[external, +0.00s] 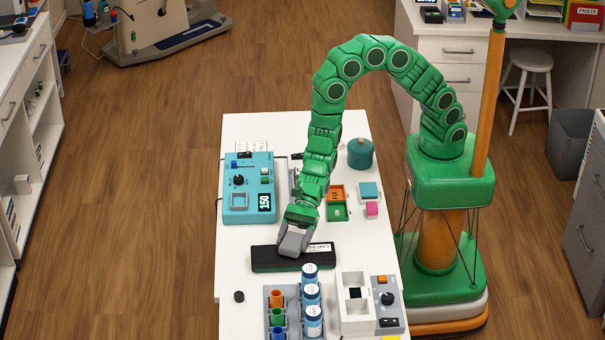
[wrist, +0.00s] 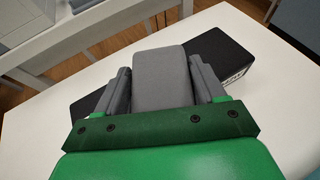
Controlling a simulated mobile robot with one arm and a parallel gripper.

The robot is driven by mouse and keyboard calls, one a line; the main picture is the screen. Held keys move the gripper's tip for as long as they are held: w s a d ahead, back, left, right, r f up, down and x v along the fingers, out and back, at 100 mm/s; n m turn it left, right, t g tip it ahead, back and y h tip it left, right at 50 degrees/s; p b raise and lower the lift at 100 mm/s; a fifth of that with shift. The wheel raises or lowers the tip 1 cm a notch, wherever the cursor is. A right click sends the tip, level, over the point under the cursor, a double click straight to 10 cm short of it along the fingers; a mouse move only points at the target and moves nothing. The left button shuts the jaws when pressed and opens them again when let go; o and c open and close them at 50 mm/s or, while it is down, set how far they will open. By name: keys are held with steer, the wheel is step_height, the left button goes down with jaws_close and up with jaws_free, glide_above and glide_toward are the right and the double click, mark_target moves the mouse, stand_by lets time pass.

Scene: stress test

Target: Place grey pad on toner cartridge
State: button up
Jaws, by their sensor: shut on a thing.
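The grey pad (external: 293,242) is held in my gripper (external: 299,218). In the wrist view, the pad (wrist: 160,78) sits between the two grey fingers of my gripper (wrist: 160,92). The black toner cartridge (external: 270,259) lies across the white table and has a white label at its right end. The pad is over the middle of the cartridge; I cannot tell if it touches it. In the wrist view, the cartridge (wrist: 232,55) shows on both sides of the pad, with its middle hidden behind it.
A teal device (external: 247,190) is at the back left, a teal canister (external: 360,154) at the back right. A small black disc (external: 239,296) lies front left.

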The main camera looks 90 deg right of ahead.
steer(key=shift+f, duration=0.1)
steer(key=o, duration=1)
steer(key=v, duration=1.2)
